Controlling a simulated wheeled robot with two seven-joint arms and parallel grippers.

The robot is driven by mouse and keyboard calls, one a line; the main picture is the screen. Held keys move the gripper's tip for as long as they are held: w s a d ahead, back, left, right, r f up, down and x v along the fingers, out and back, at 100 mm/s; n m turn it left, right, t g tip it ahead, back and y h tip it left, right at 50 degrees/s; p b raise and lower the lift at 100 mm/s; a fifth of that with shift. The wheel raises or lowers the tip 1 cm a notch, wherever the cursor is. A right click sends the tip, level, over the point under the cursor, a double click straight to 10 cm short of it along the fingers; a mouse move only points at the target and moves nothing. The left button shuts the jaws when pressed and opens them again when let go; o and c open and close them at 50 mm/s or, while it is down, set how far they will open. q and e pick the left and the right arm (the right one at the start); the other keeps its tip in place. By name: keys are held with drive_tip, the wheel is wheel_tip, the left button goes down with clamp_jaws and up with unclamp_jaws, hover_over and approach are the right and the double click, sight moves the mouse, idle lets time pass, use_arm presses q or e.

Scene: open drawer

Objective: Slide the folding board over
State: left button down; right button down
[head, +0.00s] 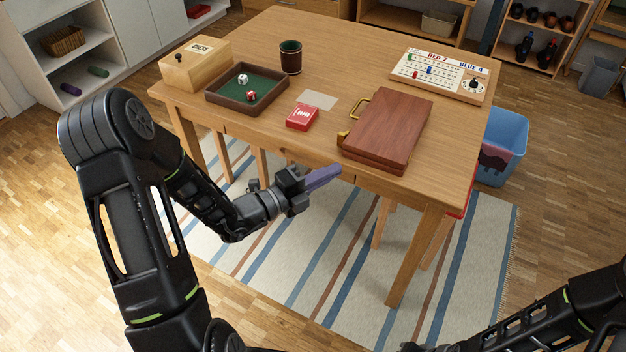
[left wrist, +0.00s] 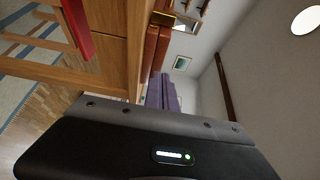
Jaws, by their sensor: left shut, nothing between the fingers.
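The folding board (head: 388,128) is a closed reddish-brown wooden case with brass fittings. It lies flat on the wooden table (head: 345,65), near the front edge and right of the middle. In the left wrist view the case (left wrist: 157,45) shows as a brown edge on the tabletop. My left gripper (head: 338,170) has purple fingers, shut and empty. It is at the table's front edge, just left of the case's near corner; I cannot tell whether it touches. The purple fingers also show in the left wrist view (left wrist: 162,92). My right arm shows at the lower right, its gripper out of view.
A red card box (head: 302,117) and a pale card (head: 318,99) lie left of the case. A dice tray (head: 247,88), chess box (head: 196,64) and dark cup (head: 290,56) stand farther left. A scoreboard (head: 440,75) lies behind. A blue bin (head: 503,145) stands at right.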

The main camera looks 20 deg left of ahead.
sight(342, 138)
use_arm(q)
drive_tip(key=w, duration=0.5)
drive_tip(key=shift+w+d, duration=0.15)
drive_tip(key=shift+d, duration=0.2)
drive_tip(key=shift+w+a, duration=0.1)
drive_tip(key=shift+w, duration=0.3)
use_arm(e)
drive_tip(key=shift+f, duration=0.1)
